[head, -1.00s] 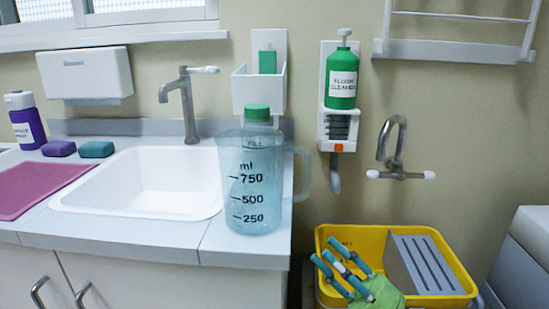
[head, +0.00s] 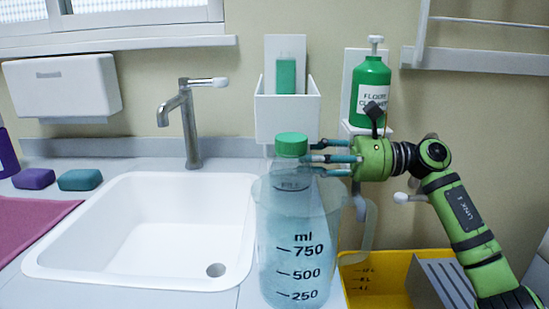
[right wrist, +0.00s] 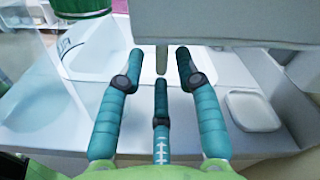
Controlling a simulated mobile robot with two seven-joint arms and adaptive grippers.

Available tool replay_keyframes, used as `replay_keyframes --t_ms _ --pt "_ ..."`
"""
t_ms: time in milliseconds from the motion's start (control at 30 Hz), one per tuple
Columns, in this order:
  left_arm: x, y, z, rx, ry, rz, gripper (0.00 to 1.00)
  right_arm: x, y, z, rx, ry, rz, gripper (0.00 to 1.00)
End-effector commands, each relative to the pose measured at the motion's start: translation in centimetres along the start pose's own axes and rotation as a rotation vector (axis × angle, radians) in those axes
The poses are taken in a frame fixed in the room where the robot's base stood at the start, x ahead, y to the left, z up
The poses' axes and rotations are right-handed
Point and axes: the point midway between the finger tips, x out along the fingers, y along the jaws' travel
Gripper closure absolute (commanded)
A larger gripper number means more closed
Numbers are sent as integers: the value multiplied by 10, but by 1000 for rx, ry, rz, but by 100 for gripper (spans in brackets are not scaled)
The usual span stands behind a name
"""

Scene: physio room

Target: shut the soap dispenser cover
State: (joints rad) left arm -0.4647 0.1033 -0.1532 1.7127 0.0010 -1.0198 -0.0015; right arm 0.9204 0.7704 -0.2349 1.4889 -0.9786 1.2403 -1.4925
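The soap dispenser (head: 285,45) is a white wall unit with a green refill (head: 286,76) standing exposed in it. Its white cover (head: 287,118) stands out at the front, open at the top. My right gripper (head: 308,158) comes in from the right, just below the cover, its teal fingers pointing left. In the right wrist view its fingers (right wrist: 160,60) are spread with nothing gripped. A pale grey panel (right wrist: 230,20), probably the cover's underside, lies just beyond the fingertips; I cannot tell if they touch. My left gripper is out of view.
A clear measuring jug (head: 350,220) and a green-capped bottle (head: 291,145) stand on the counter right by my right fingers. A floor cleaner bottle (head: 371,92) hangs above my gripper. The sink (head: 140,240) and tap (head: 188,125) are left; a yellow bucket (head: 385,278) is below right.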

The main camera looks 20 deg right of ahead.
Motion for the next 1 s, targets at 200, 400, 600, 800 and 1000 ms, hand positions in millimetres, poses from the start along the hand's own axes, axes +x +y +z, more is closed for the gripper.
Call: replay_keyframes --t_ms 200,400,600,800,1000 --pt "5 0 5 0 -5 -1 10 36 0 2 2 -5 3 66" --pt "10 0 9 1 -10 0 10 55 0 1 2 -4 2 66" --pt "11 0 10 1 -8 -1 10 58 1 1 3 -3 1 66" --pt "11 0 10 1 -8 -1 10 58 1 1 3 -3 1 100" --pt "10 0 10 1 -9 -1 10 58 1 1 4 -3 1 100"
